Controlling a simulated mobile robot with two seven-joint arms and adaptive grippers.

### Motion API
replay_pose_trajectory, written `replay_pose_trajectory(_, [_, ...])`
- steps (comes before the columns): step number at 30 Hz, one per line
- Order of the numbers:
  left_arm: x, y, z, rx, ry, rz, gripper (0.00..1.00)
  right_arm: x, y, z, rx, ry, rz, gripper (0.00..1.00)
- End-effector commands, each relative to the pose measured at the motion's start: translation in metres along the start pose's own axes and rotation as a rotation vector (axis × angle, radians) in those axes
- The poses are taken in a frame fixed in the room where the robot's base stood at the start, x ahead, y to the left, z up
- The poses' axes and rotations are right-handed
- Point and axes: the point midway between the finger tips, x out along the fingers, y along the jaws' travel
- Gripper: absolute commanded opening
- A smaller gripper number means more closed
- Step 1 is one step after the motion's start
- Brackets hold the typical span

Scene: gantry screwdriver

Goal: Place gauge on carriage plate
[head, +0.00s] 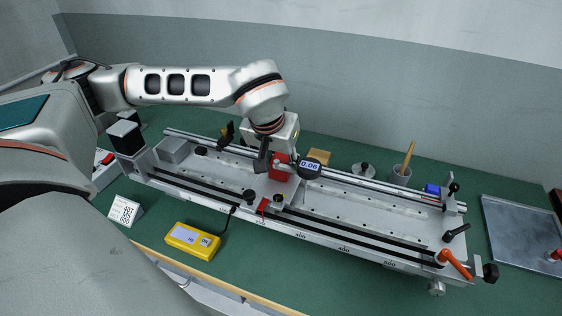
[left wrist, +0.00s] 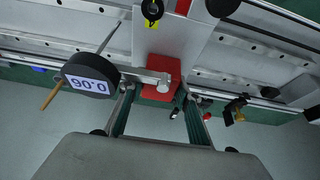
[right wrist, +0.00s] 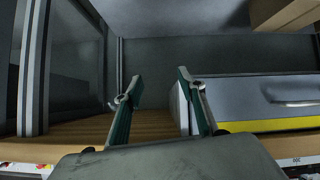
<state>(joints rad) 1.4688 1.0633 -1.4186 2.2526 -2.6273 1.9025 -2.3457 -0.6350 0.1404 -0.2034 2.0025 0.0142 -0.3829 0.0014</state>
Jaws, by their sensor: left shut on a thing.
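The gauge (head: 309,167) has a dark round head with a digital display and a red base block (head: 280,167). My left gripper (head: 270,156) is shut on the red block over the middle of the long rail fixture. In the left wrist view the block (left wrist: 164,78) sits between the fingertips, with the gauge head (left wrist: 90,76) to its left. The light carriage plate (head: 273,187) lies directly by the block; it also shows in the left wrist view (left wrist: 168,42). I cannot tell whether block and plate touch. My right gripper (right wrist: 158,93) is open and empty, away from the fixture.
A yellow meter (head: 193,240) and a small printed sign (head: 125,211) stand in front of the fixture. An orange lever (head: 455,264) sticks out at its right end. A grey tray (head: 525,232) lies right.

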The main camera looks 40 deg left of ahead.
Motion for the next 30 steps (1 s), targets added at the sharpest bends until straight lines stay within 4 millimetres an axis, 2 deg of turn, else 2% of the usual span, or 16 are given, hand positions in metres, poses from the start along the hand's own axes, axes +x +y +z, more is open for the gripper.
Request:
replay_pose_trajectory(5, [0.001, 0.0, 0.0, 0.0, 0.003, 0.001, 0.0, 0.001, 0.001, 0.0, -0.001, 0.001, 0.001, 0.4])
replay_pose_trajectory(6, [0.002, 0.0, 0.001, 0.0, 0.0, 0.0, 0.35, 0.001, 0.0, 0.0, -0.001, 0.0, 0.001, 0.4])
replay_pose_trajectory(8, [0.002, 0.0, 0.001, 0.0, 0.0, 0.0, 0.5, 0.001, 0.0, 0.001, -0.001, -0.001, 0.0, 0.4])
replay_pose_trajectory(20, [-0.001, 0.0, 0.0, 0.0, 0.001, 0.001, 0.5, 0.0, -0.001, 0.004, 0.0, -0.007, -0.002, 0.4])
replay_pose_trajectory(25, [-0.022, 0.001, -0.003, 0.0, 0.006, 0.002, 0.5, -0.002, -0.001, 0.001, 0.003, -0.006, -0.003, 0.4])
replay_pose_trajectory(30, [-0.058, 0.0, -0.003, 0.001, 0.008, 0.003, 0.5, -0.005, -0.003, -0.001, 0.009, -0.008, -0.008, 0.4])
